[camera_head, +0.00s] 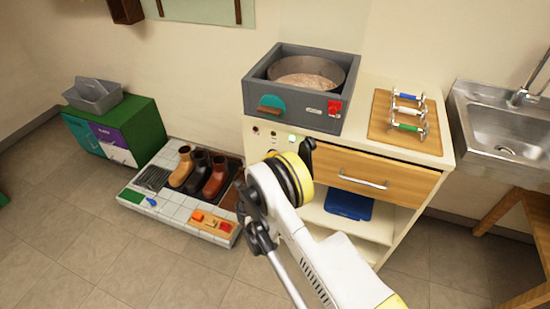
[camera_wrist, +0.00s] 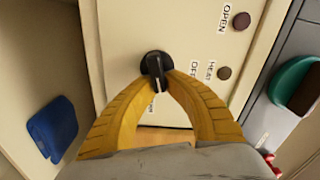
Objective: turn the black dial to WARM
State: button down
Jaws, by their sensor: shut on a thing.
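The black dial (camera_wrist: 157,65) sits on the cream front panel of the cabinet, between my yellow fingertips in the wrist view. My gripper (camera_wrist: 156,72) is shut on it, with a fingertip against each side. A pale pointer line on the dial points down in the wrist picture, towards my palm. The word OFF is printed to the right of the dial. A partly covered label, too small to read surely, lies below it between the fingers. In the head view my wrist (camera_head: 285,180) is at the panel and hides my fingertips; whether the dial shows there is unclear.
Two brown buttons, labelled OPEN (camera_wrist: 241,21) and HEAT (camera_wrist: 223,73), sit beside the dial. Above the panel is a grey box (camera_head: 258,97) holding a round pan. A wooden drawer (camera_head: 375,177) is right of my wrist; a blue item (camera_head: 349,204) lies on the shelf below.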

aim_at(278, 134)
jog(key=shift+m, duration=0.9)
jog(key=c, duration=1.4)
grip_release()
notch_tip(278, 134, up, 10)
jog(key=shift+f, duration=0.1)
